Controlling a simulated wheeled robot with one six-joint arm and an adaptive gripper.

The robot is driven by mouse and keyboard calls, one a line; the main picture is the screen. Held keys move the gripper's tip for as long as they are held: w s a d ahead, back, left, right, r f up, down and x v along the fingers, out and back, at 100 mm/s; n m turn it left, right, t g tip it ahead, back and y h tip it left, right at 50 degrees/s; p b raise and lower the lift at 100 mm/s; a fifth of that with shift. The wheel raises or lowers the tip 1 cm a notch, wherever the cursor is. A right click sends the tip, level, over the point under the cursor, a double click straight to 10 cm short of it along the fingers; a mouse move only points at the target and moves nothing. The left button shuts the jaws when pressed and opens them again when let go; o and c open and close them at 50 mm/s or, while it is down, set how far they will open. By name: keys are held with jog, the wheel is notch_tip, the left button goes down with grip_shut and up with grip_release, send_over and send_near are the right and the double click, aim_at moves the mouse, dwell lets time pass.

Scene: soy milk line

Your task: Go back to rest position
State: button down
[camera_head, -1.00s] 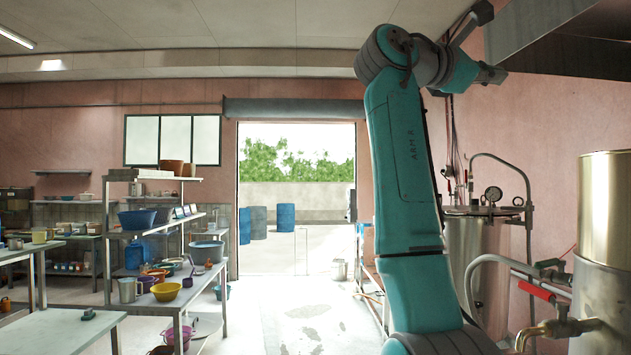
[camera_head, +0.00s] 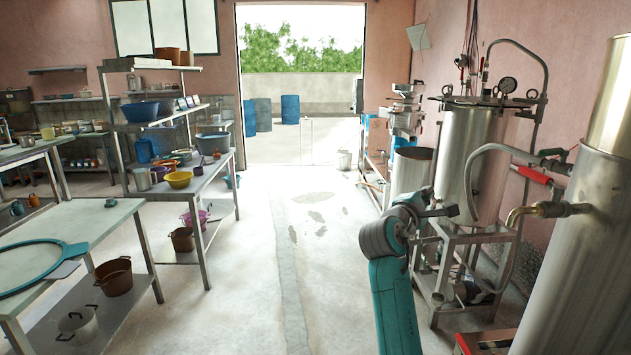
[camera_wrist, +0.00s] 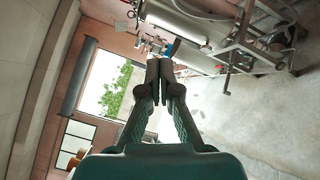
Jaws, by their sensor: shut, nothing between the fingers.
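My gripper (camera_head: 452,210) shows small in the head view, at the end of my teal arm in the lower right. It is in front of the metal stand of the steel tank. In the wrist view my gripper (camera_wrist: 159,66) has its two dark fingers together, with nothing between them. The wrist view is tilted and shows the doorway (camera_wrist: 105,85) on its left and the floor on its right.
A steel tank (camera_head: 471,165) with pipes stands behind my arm, and a large cylinder (camera_head: 575,255) with a brass tap (camera_head: 540,210) is at the right. A table (camera_head: 110,222) and shelves are at left. The middle floor (camera_head: 290,260) is clear.

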jog(key=s+a+f+y, duration=0.15)
jog(key=s+f, duration=0.35)
jog(key=f, duration=0.6)
jog(key=s+a+f+m+t+y, duration=0.1)
jog(key=s+f+y, duration=0.2)
jog(key=s+f, duration=0.55)
jog(key=s+a+f+y, duration=0.2)
jog(key=f, duration=1.1)
jog(key=s+a+f+m+y, duration=0.1)
jog(key=s+f+m+y, duration=0.15)
jog(key=s+f, duration=0.75)
jog(key=s+a+f+m+y, duration=0.2)
jog(key=s+m, duration=0.2)
jog(key=s, duration=1.9)
jog(key=s+r+m, duration=0.4)
jog(key=s+r, duration=0.1)
jog(key=s, duration=0.5)
jog(key=s+r+m, duration=0.3)
jog(key=s+r, duration=0.1)
jog(key=s, duration=0.6)
jog(key=shift+a+r+m+g+y, duration=0.2)
jog(key=shift+r+m+g+y, duration=0.15)
jog(key=shift+g+y, duration=0.05)
